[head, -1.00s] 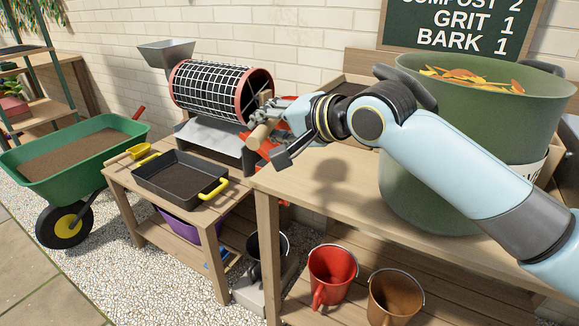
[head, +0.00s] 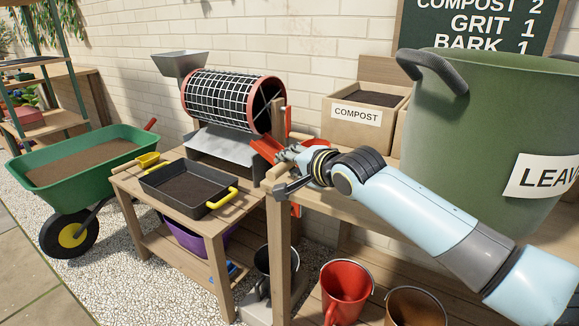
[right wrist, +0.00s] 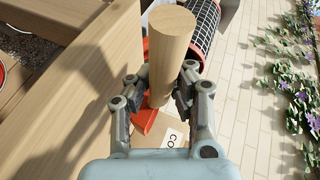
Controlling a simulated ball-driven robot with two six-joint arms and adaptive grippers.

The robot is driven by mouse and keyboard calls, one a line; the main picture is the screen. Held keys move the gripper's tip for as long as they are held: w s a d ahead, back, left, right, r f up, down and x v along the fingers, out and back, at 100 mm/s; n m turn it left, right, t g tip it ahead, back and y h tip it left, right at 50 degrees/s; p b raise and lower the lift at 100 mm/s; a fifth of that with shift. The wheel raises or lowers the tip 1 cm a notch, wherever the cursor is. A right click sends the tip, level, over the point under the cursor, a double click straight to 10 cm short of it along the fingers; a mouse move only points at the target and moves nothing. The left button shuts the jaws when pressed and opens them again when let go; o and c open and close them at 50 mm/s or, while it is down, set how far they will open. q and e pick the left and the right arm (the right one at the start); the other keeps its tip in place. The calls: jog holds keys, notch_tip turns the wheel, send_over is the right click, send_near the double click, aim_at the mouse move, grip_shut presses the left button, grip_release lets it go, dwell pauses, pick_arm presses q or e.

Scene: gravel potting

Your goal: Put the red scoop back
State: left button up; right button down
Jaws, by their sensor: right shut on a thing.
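My right gripper (head: 287,160) is near the left end of the potting bench, in front of the sieve drum. In the right wrist view its fingers (right wrist: 160,92) are shut on the thick wooden handle (right wrist: 172,55) of the red scoop. A red part (right wrist: 143,120) shows below the handle, beside the compost box. In the head view the gripper hides much of the scoop; red patches (head: 265,149) show beside it, and I cannot tell which belong to the scoop and which to the sieve. My left gripper is not in view.
The potting bench (head: 345,183) holds a compost box (head: 352,119) and a large green bin (head: 470,150). A red bucket (head: 346,285) sits below. A green wheelbarrow (head: 110,150) stands far left.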

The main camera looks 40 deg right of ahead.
jog(key=shift+r, duration=0.1)
jog(key=c, duration=1.2)
grip_release()
jog(key=p+v, duration=0.3)
jog(key=v, duration=0.9)
